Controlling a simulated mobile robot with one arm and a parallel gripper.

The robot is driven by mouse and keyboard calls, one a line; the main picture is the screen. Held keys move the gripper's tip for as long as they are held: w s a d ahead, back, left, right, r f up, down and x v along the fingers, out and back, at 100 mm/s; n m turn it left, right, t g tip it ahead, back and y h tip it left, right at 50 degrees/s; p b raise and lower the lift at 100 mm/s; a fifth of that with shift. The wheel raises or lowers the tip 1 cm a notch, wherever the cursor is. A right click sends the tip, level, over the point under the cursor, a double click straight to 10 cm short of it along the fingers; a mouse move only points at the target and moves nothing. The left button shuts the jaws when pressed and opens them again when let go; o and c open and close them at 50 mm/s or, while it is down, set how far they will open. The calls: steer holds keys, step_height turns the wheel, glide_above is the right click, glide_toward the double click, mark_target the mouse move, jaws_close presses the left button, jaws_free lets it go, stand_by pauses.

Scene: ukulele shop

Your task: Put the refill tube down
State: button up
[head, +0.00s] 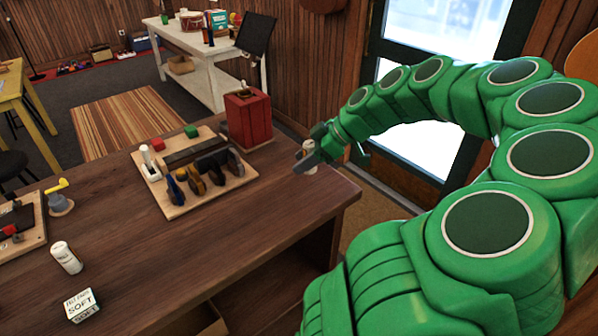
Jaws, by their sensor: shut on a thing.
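My gripper (311,157) is shut on a small pale tube, which I take to be the refill tube (309,146). It is roughly upright, at the far right end of the dark wooden workbench (235,235). My fingers cover its middle; its top and lower end show. I cannot tell whether its lower end touches the bench top.
A red box (248,118) stands left of my gripper. A wooden tool board (207,196) holds several tools. A white cylinder (66,257) and a "SOFT" box (82,305) stand at the left front. The bench's middle and right front are clear.

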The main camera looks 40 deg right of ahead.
steer(key=w+d+f, duration=0.1)
steer(key=w+f, duration=0.1)
steer(key=w+d+f, duration=0.1)
steer(key=w+f, duration=0.1)
steer(key=w+d+f, duration=0.1)
steer(key=w+f, duration=0.1)
steer(key=f, duration=0.1)
steer(key=shift+w+d, duration=0.15)
steer(key=shift+d, duration=0.25)
steer(key=shift+f, duration=1.6)
steer(key=shift+f, duration=0.1)
steer(key=o, duration=1)
steer(key=shift+o, duration=0.2)
steer(key=shift+d+r, duration=0.1)
steer(key=shift+r, duration=0.1)
steer(key=v, duration=1.1)
steer(key=shift+r, duration=0.3)
